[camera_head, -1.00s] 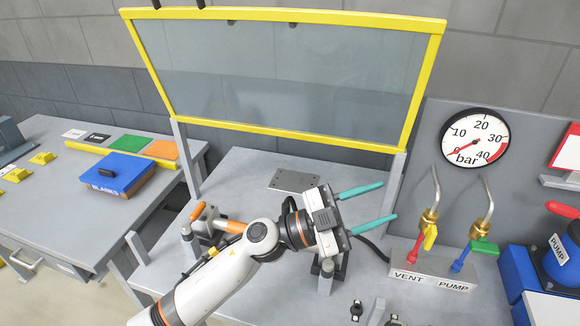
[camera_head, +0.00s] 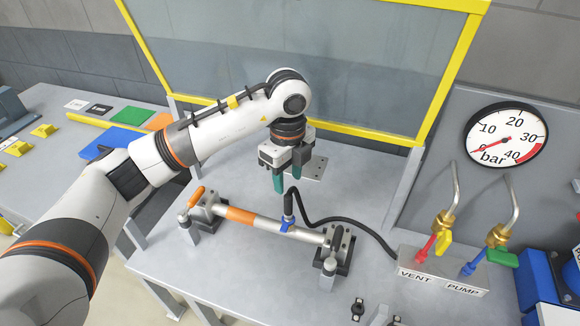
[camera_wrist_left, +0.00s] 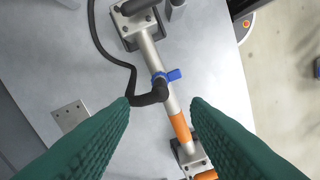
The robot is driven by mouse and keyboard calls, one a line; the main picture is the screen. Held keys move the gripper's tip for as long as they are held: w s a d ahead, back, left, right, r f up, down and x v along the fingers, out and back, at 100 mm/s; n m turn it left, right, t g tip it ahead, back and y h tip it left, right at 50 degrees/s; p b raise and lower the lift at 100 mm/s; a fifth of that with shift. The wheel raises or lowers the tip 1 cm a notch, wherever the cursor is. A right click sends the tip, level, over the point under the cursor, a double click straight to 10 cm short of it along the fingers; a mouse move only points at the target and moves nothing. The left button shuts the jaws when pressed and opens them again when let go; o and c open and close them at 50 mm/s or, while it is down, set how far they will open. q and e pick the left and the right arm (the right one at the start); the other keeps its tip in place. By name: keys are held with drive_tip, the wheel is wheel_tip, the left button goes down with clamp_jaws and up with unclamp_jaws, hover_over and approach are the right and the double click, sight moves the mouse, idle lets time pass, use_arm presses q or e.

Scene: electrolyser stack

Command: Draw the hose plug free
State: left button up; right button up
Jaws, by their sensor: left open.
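The hose plug is the black hose end (camera_head: 289,203) standing up from a silver tube (camera_head: 266,223) with an orange band. A blue collar with a tab (camera_head: 288,225) sits at its foot on the tube. My left gripper (camera_head: 286,184) points down with green fingers apart, above and slightly behind the plug, apart from it. In the left wrist view the plug (camera_wrist_left: 152,96) and blue collar (camera_wrist_left: 167,77) lie just ahead of the gap between the open fingers (camera_wrist_left: 158,106). Nothing is between the fingers. My right gripper is not in view.
A black hose (camera_head: 345,221) runs from the plug to the VENT/PUMP block (camera_head: 440,271), which carries valves. Clamps hold both tube ends; the right clamp (camera_head: 336,250) stands near the hose. A yellow-framed screen (camera_head: 300,60) rises behind. A gauge (camera_head: 506,135) reads near zero.

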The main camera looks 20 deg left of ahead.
sight(288, 207)
use_arm(q)
wheel_tip(288, 207, down, 9)
drive_tip(key=shift+p, duration=0.75)
drive_tip(key=shift+f, duration=0.85)
clamp_jaws()
